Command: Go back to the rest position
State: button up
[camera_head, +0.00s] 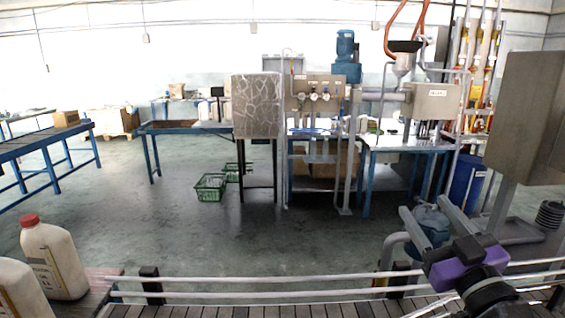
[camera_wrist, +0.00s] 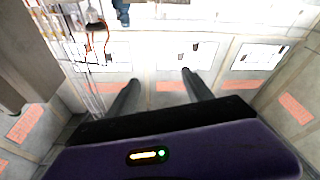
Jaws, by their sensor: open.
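My gripper (camera_head: 428,222) is at the lower right in the head view, raised above the rails with its two grey fingers apart and nothing between them. In the wrist view, my gripper (camera_wrist: 157,84) also shows open and empty, with its fingers pointing toward the far wall and windows. Two white bottles stand at the lower left in the head view: one with a red cap (camera_head: 53,262), and one partly cut off by the frame edge (camera_head: 20,290). They are far from my gripper.
A slatted conveyor (camera_head: 230,312) with white side rails (camera_head: 250,293) runs along the front. A grey metal box (camera_head: 526,118) stands close to the right of my gripper. Behind are a blue-legged bench (camera_head: 400,143), green crates (camera_head: 210,187) and a blue roller table (camera_head: 40,141). The middle floor is clear.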

jog(key=s+a+f+m+g+h, duration=0.1)
jog(key=s+a+f+g, duration=0.1)
jog(key=s+f, duration=0.6)
jog(key=s+a+f+m+g, duration=0.2)
jog(key=s+f, duration=0.7)
jog(key=s, duration=1.2)
jog(key=s+a+f+m+g+h, duration=0.1)
jog(key=s+a+f+g, duration=0.1)
jog(key=s+f, duration=0.6)
jog(key=s, duration=0.7)
jog(key=shift+a+f+h, duration=0.2)
jog(key=shift+f+h, duration=0.1)
